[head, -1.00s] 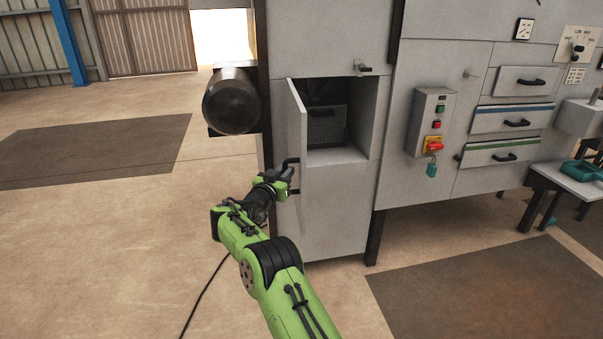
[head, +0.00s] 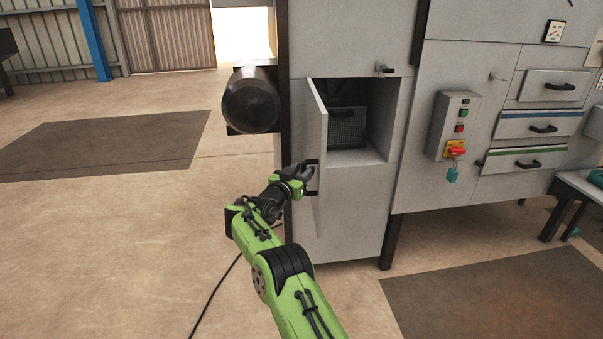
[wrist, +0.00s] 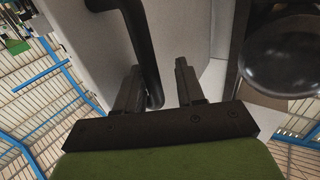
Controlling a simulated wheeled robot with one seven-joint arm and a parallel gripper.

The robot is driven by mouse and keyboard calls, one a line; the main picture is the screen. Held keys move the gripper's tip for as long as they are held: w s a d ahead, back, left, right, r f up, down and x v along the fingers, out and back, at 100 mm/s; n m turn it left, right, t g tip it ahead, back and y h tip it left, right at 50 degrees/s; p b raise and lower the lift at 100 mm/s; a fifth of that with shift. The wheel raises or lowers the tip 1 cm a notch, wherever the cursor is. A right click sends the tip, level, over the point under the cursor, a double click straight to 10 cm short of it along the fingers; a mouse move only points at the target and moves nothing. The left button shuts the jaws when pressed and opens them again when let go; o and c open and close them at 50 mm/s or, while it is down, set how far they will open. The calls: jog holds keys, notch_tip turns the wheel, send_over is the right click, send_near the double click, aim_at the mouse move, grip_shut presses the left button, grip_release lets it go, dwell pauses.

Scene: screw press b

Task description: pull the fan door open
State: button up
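The fan door (head: 316,140) is a light grey panel on the cabinet front. It stands swung out at the left of a square opening (head: 382,150), with a dark mesh-fronted unit (head: 346,128) inside. Its black bar handle (head: 313,178) is on the outer face. My gripper (head: 299,171) is at this handle, left of the door. In the wrist view the fingers of my gripper (wrist: 157,88) are apart, and the handle (wrist: 142,45) reaches between them, close to the left finger. A gap shows between the handle and the right finger. Contact is unclear.
A dark round cylinder (head: 251,100) juts out left of the cabinet, above my gripper. A control box (head: 453,125) with buttons and a red-yellow switch is to the right. Drawers (head: 542,125) are further right. The floor at left is open, with a dark mat (head: 105,143).

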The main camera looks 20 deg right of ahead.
jog(key=v, duration=1.5)
jog(key=shift+s+a, duration=0.25)
jog(key=shift+a, duration=0.05)
